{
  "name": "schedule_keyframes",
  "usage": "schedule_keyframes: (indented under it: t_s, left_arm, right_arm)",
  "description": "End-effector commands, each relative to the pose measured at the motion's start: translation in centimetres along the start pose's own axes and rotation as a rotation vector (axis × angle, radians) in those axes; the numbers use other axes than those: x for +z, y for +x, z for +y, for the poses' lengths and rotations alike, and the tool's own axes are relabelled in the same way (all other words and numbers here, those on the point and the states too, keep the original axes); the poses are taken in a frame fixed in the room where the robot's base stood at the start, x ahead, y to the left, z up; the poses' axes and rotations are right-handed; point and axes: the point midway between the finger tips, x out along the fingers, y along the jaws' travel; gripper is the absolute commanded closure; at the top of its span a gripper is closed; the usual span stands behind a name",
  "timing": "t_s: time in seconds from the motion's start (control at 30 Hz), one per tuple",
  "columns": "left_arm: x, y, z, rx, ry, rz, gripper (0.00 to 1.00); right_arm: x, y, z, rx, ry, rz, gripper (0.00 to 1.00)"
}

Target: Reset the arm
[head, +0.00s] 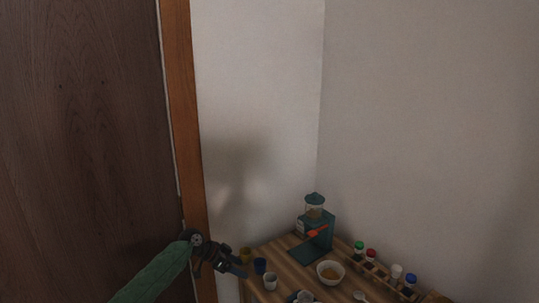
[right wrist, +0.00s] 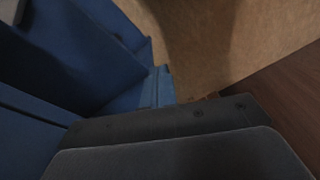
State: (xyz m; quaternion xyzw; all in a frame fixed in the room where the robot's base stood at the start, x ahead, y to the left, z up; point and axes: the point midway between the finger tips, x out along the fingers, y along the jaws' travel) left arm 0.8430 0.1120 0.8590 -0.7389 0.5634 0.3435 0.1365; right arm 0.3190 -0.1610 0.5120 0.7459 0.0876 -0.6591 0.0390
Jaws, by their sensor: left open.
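My left arm comes in from the lower left in the head view, with a green sleeve-like link. My left gripper (head: 238,268) is open and empty, just left of the cups at the left edge of the wooden table. My right gripper does not show in the head view. The right wrist view shows dark grey and blue surfaces close to the camera, and no fingertips can be made out there.
The wooden table (head: 285,258) stands in the corner. A brown door (head: 80,130) is at left.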

Motion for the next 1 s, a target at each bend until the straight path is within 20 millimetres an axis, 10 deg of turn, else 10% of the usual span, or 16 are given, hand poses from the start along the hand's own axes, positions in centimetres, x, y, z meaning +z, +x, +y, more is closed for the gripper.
schedule_keyframes:
  t_s: [0.57, 1.0]
  left_arm:
    - [-2.0, -5.1, -3.2, -0.556, -0.203, -0.108, 0.34]
    - [8.4, -2.0, 2.3, -0.815, -0.392, -0.12, 0.34]
  right_arm:
    - [-0.1, 0.1, 0.0, 0.0, 0.0, 0.0, 1.0]
    - [-0.1, 0.0, 0.0, 0.001, 0.0, 0.001, 1.0]
